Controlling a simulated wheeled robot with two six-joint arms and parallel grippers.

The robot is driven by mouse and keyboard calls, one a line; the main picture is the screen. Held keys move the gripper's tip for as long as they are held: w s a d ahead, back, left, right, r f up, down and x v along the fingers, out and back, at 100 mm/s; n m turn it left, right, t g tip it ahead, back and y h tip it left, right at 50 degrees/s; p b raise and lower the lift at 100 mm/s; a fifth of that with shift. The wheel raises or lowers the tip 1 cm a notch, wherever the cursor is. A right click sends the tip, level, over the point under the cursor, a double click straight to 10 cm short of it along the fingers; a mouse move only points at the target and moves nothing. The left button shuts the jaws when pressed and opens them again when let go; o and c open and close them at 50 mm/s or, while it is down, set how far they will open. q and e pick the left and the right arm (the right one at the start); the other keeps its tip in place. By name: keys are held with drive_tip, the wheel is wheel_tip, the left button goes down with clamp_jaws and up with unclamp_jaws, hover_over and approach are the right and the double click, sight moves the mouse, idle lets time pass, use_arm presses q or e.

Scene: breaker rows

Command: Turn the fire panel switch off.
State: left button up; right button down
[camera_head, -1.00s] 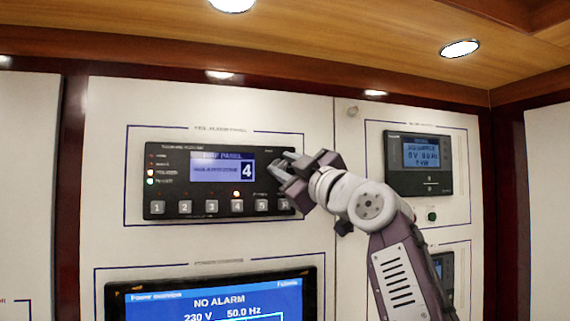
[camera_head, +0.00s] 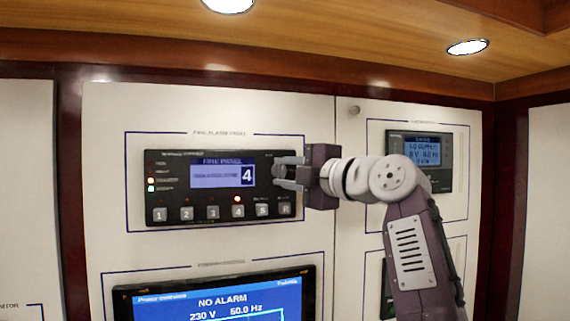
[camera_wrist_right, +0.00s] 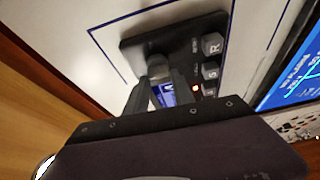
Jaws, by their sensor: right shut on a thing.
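The fire panel (camera_head: 218,193) is a black unit on the white wall, with a lit screen showing a large 4 and a row of numbered buttons along its bottom. My right gripper (camera_head: 279,174) is at the panel's right end, beside the screen. In the right wrist view the two fingers (camera_wrist_right: 152,88) are shut on a small grey knob, the fire panel switch (camera_wrist_right: 157,63), near the panel's end. The fingers largely hide the switch, so its setting cannot be read. My left gripper is not in view.
A larger screen reading NO ALARM (camera_head: 215,298) sits below the fire panel. A smaller meter (camera_head: 420,160) is on the wall to the right, behind my right arm. A wooden ceiling with round lamps (camera_head: 468,47) is above.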

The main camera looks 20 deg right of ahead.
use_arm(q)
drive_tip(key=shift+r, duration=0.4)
use_arm(e)
drive_tip(key=shift+d+r+n, duration=0.1)
drive_tip(key=shift+r+n, duration=0.15)
drive_tip(key=shift+n, duration=0.05)
drive_tip(key=c, duration=1.4)
unclamp_jaws()
drive_tip(key=shift+c, duration=0.2)
drive_tip(key=o, duration=0.4)
drive_tip(key=shift+w, duration=0.15)
drive_tip(key=shift+c, duration=0.2)
drive_tip(key=shift+w+d+f, duration=0.15)
drive_tip(key=shift+w+f, duration=0.15)
drive_tip(key=shift+w, duration=0.25)
use_arm(q)
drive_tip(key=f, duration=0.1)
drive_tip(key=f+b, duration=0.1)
drive_tip(key=b, duration=0.1)
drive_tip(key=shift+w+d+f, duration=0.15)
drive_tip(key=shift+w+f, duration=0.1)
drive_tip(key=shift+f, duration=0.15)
use_arm(e)
drive_tip(key=v, duration=0.9)
drive_tip(key=shift+r, duration=0.1)
